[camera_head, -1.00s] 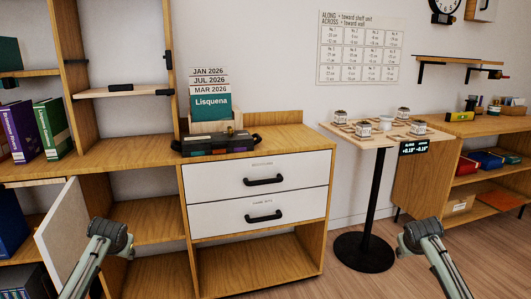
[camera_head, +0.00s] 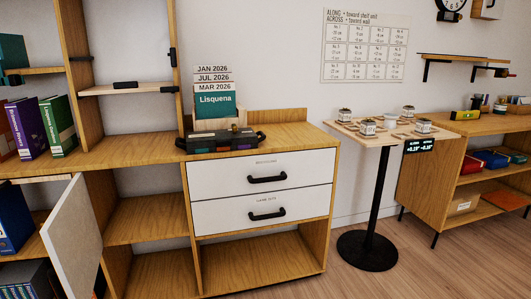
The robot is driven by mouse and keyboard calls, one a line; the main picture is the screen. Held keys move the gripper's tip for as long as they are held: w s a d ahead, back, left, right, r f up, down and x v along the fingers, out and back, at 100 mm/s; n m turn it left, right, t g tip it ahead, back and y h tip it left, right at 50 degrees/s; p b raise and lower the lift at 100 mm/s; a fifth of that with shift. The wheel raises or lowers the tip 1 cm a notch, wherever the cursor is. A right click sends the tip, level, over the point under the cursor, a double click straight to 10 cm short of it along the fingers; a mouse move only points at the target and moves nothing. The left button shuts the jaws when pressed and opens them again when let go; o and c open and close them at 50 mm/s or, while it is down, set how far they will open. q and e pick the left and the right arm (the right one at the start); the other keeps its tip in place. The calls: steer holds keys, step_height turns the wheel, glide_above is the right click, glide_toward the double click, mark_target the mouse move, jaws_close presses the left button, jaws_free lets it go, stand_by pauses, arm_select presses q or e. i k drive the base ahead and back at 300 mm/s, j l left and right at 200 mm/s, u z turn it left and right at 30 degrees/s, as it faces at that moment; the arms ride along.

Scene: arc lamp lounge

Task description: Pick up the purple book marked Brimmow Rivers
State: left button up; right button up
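The purple book (camera_head: 28,130) stands upright on the shelf unit's middle shelf (camera_head: 92,158) at the left of the head view. Its spine carries pale lettering, which looks like Brimmow Rivers but is too small to read surely. A green book (camera_head: 59,125) stands upright close on its right, and an orange-red book (camera_head: 6,138) shows at its left by the picture's edge. Neither of my grippers shows in this view, so whether they are open or shut is hidden.
An open pale door (camera_head: 72,238) juts out below the purple book. A dark case (camera_head: 222,140) sits on the drawer cabinet (camera_head: 290,135). A small round-based table (camera_head: 365,133) and a low shelf unit (camera_head: 450,170) stand right. The floor in front is clear.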

mark_target(24, 117)
steer(key=j, duration=3.05)
steer(key=k+u, duration=0.1)
steer(key=u, duration=0.5)
